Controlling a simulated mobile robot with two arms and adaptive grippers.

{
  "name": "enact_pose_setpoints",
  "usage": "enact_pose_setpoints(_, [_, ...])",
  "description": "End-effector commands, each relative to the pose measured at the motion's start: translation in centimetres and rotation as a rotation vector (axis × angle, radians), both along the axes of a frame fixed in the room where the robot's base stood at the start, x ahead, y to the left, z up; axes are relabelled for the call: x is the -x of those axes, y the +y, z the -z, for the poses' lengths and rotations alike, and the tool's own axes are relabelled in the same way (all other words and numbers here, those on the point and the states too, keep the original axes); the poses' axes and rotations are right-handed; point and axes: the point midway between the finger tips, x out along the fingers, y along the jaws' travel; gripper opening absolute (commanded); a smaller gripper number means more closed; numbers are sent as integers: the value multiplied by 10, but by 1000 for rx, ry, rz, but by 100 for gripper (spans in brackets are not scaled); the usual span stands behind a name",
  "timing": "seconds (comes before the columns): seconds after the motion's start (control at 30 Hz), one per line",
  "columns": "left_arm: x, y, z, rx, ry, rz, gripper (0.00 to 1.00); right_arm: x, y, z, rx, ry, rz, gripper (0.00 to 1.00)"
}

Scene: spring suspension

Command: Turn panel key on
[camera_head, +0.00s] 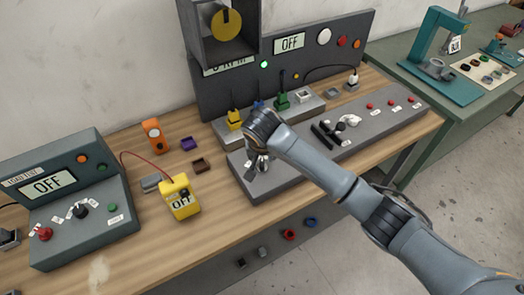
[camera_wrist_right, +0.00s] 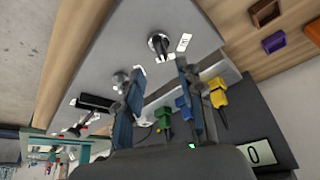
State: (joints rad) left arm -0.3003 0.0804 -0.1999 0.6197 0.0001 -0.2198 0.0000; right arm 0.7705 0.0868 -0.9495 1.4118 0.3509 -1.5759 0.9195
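The long grey control panel (camera_head: 292,172) lies on the wooden bench. My right gripper (camera_head: 258,162) points down over its left end and hides part of it. In the right wrist view the gripper (camera_wrist_right: 160,80) is open, its two fingers apart with nothing held between them. A round silver fitting (camera_wrist_right: 120,82), possibly the key switch, shows beside the left finger, partly hidden by it. A black knob (camera_wrist_right: 159,44) with a white label stands beyond the fingertips. I cannot read the key's position. My left gripper is not in view.
Yellow, blue and green plugs (camera_head: 282,101) stand behind the panel. A yellow meter (camera_head: 180,197) and a load test box (camera_head: 85,215) sit to the left. Black bars (camera_head: 325,135) and red buttons (camera_head: 370,105) lie along the panel to the right.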

Motion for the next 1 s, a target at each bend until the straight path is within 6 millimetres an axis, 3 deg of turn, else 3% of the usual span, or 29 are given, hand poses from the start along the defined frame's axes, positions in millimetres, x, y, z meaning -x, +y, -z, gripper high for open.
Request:
enact_pose_setpoints(0.1, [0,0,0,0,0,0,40,8,0,-20,-1,-2,-1,38])
enact_pose_setpoints(0.33, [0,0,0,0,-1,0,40,15,0,-37,0,0,0,38])
enact_pose_setpoints(0.87, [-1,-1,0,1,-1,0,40,16,0,-37,-1,1,-1,38])
enact_pose_setpoints(1.0, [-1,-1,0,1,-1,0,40,31,2,-25,-29,21,-32,38])
